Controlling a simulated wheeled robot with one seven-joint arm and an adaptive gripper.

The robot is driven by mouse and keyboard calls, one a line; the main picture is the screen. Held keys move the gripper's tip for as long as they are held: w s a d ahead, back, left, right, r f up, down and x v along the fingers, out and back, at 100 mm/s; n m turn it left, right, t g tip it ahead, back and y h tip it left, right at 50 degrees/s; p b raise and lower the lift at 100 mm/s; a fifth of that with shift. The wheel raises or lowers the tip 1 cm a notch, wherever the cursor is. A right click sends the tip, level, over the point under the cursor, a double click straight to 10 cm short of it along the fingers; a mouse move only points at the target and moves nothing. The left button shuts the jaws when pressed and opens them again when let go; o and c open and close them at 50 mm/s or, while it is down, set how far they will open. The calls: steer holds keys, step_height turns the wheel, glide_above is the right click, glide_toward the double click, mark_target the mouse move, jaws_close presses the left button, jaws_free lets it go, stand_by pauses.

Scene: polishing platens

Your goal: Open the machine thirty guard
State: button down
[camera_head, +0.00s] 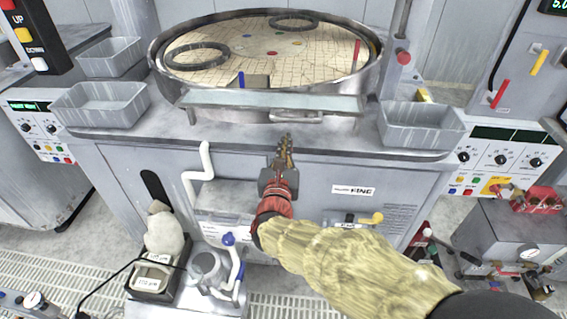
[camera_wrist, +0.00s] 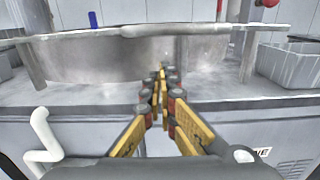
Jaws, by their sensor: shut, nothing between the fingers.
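The machine in front of me has a round metal basin with a tan platen (camera_head: 270,48). A flat pale guard bar (camera_head: 270,99) runs across the front of the basin, with a grey handle (camera_head: 297,118) below its front edge. In the wrist view the bar (camera_wrist: 80,38) spans the top, with a rounded handle-like part (camera_wrist: 160,30) at its middle. My gripper (camera_head: 284,140) is shut and empty, pointing toward the basin's front, just below the handle in the head view. In the wrist view its fingertips (camera_wrist: 162,72) are together, apart from the bar. No number thirty is readable.
Grey trays stand left (camera_head: 102,103) and right (camera_head: 421,125) on the machine top. A red-knobbed post (camera_head: 403,57) rises at the right rim. A white bent pipe (camera_head: 200,170) and a yellow-handled valve (camera_head: 372,219) are on the front. The deck before the basin is clear.

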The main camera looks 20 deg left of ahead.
steer(key=shift+w+r, duration=0.2)
steer(key=shift+r, duration=1.05)
step_height(320, 180, up, 4)
steer(key=g+p, duration=0.2)
steer(key=p, duration=0.5)
steer(key=shift+s+f+h, duration=0.1)
steer(key=shift+f+h, duration=0.05)
steer(key=shift+h, duration=0.25)
steer(key=shift+f, duration=0.1)
